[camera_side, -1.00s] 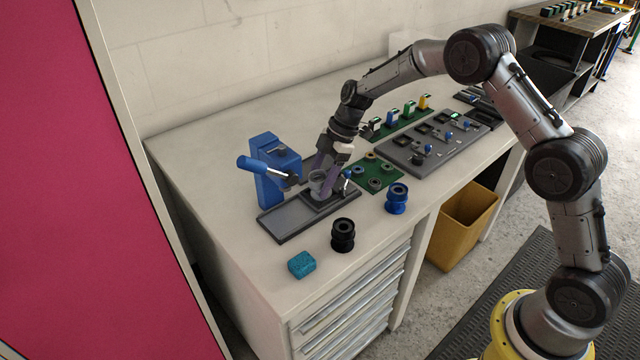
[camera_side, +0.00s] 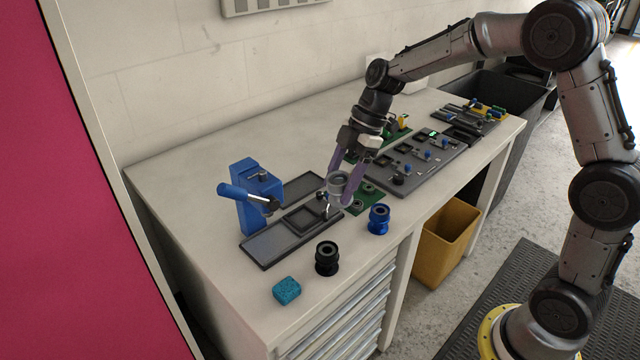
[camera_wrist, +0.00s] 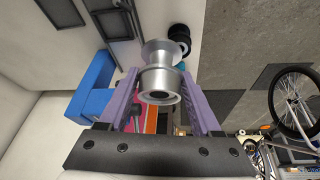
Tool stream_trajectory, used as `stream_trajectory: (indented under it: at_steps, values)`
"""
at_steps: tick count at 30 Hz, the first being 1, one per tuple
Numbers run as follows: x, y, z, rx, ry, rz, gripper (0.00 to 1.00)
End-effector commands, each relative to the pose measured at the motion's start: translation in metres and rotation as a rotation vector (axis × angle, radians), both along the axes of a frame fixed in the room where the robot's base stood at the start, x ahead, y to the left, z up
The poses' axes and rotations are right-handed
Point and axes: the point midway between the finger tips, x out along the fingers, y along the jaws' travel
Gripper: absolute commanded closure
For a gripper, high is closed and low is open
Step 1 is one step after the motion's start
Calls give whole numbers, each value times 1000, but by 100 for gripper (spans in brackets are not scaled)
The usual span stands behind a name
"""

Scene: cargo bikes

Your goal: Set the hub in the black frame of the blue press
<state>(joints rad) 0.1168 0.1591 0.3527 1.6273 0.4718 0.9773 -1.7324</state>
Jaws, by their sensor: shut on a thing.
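My gripper (camera_side: 338,190) has its purple fingers shut on a silver-grey hub (camera_side: 337,182). In the wrist view the hub (camera_wrist: 160,80) sits between the fingers, its open end towards the camera. The blue press (camera_side: 256,192), with its lever out to the left, stands on the bench and also shows in the wrist view (camera_wrist: 92,85). At its foot is a grey base plate (camera_side: 270,244) with a square black frame (camera_side: 292,222). The hub is held to the right of and above the frame, apart from it by the side view.
A black hub (camera_side: 327,258) and a blue hub (camera_side: 379,219) stand in front of the plate. A teal sponge (camera_side: 286,290) lies near the bench's front edge. A green board (camera_side: 366,197) and a grey fixture board (camera_side: 420,158) lie to the right. The bench's back left is clear.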

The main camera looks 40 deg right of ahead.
Motion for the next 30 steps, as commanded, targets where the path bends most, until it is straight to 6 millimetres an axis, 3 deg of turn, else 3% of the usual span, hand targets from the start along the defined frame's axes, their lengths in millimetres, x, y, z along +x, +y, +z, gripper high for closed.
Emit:
stream_trajectory:
  at_steps: [6,11,17,24,30]
  values:
    - [-23,-2,11,2,-1,-1,100]
    - [-21,0,21,39,-5,13,100]
    - [33,5,20,81,2,20,100]
    - [94,6,-16,124,2,11,100]
    - [113,4,-54,156,0,-3,100]
